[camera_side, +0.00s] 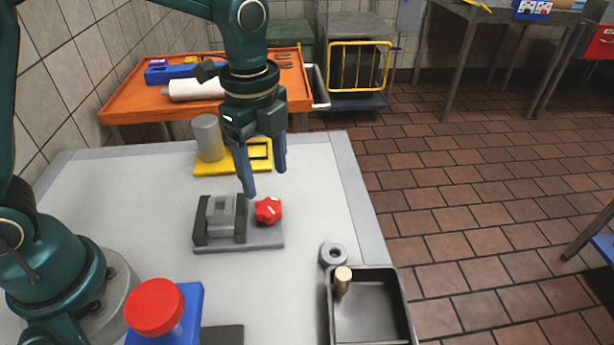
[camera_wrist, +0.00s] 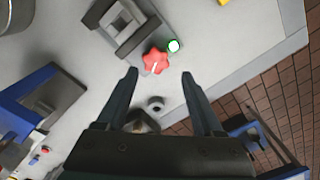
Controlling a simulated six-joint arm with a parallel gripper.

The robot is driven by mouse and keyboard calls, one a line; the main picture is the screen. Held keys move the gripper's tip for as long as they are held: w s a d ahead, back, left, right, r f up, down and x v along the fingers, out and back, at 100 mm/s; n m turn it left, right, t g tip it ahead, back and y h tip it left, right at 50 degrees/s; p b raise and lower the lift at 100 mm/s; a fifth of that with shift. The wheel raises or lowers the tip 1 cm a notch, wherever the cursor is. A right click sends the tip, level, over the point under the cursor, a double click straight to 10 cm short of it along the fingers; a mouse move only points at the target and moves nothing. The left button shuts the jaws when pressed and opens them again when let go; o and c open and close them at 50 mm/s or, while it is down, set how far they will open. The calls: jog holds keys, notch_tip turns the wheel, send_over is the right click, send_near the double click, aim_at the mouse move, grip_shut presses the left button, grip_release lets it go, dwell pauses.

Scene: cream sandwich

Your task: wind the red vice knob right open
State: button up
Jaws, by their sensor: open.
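The red vice knob (camera_side: 268,210) is a lobed knob with a white mark on top, at the right end of the vice's grey base. It also shows in the wrist view (camera_wrist: 156,62). The grey vice (camera_side: 220,222) stands beside it with dark jaw blocks; the wrist view shows it too (camera_wrist: 122,26). I cannot tell how wide its jaws stand. My gripper (camera_side: 266,183) is open and points down above the knob, apart from it. In the wrist view the knob lies just beyond and between the fingertips (camera_wrist: 160,75).
A yellow fixture (camera_side: 205,168) with a grey cylinder (camera_side: 208,138) stands behind the vice. A grey ring (camera_side: 333,254) and a black tray (camera_side: 400,295) with a wooden peg (camera_side: 343,282) are front right. A red button (camera_side: 154,307) on a blue box is in front.

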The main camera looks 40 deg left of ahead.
aim_at(268, 206)
jog(key=shift+s+d+f, duration=0.1)
jog(key=shift+s+f, duration=0.05)
jog(key=shift+f, duration=0.3)
jog(key=shift+s+d+f, duration=0.1)
jog(key=shift+f, duration=0.35)
jog(key=shift+a+f, duration=0.1)
jog(key=shift+f, duration=2.05)
grip_shut()
